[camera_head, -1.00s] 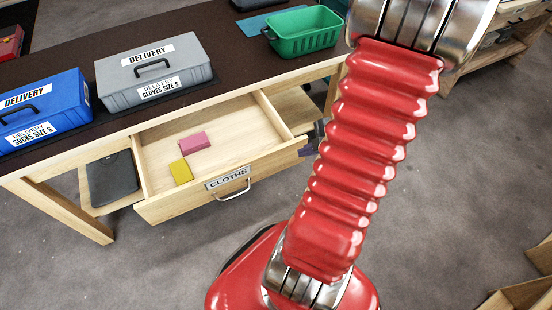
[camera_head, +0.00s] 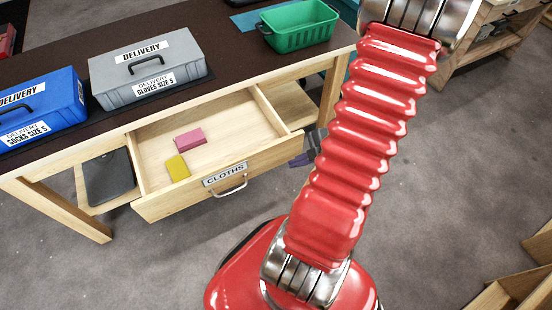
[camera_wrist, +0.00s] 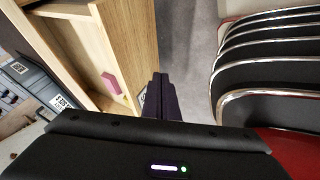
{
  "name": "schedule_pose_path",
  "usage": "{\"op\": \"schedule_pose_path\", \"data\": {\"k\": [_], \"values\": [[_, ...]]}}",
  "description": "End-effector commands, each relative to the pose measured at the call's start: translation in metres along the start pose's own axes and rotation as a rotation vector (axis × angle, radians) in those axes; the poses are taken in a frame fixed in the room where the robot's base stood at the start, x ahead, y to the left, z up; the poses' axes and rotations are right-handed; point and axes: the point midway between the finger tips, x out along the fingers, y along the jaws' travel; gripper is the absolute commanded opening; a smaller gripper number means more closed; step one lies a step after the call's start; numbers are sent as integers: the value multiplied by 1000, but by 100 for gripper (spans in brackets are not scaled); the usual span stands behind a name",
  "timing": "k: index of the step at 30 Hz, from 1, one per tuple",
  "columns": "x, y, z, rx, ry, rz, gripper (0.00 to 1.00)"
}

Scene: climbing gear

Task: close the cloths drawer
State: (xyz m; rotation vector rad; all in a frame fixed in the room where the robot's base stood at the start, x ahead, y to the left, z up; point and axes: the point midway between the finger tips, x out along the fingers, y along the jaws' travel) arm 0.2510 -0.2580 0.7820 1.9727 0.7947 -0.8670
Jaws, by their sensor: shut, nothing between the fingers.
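The cloths drawer (camera_head: 245,172) stands pulled out of the wooden table, with a CLOTHS label and a metal handle (camera_head: 231,186) on its front. A pink block (camera_head: 191,137) and a yellow block (camera_head: 177,168) lie inside. My gripper (camera_head: 309,148) shows as a dark purple shape just past the front's right end, partly hidden behind my red arm. In the wrist view, my gripper's dark fingers (camera_wrist: 160,84) are together and empty, beside the wooden drawer front (camera_wrist: 128,40). I cannot tell whether they touch it. The pink block also shows in the wrist view (camera_wrist: 111,82).
On the dark tabletop (camera_head: 225,50) stand a blue delivery box (camera_head: 40,108), a grey delivery box (camera_head: 150,70) and a green basket (camera_head: 300,26). A dark flat item (camera_head: 108,174) lies on the shelf below. The floor before the drawer is clear.

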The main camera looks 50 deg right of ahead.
Motion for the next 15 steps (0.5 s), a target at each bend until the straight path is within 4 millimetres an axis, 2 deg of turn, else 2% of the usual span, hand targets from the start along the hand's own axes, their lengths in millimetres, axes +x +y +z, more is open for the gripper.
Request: {"op": "schedule_pose_path", "data": {"k": [15], "values": [[55,0,0,0,1,-3,0]]}}
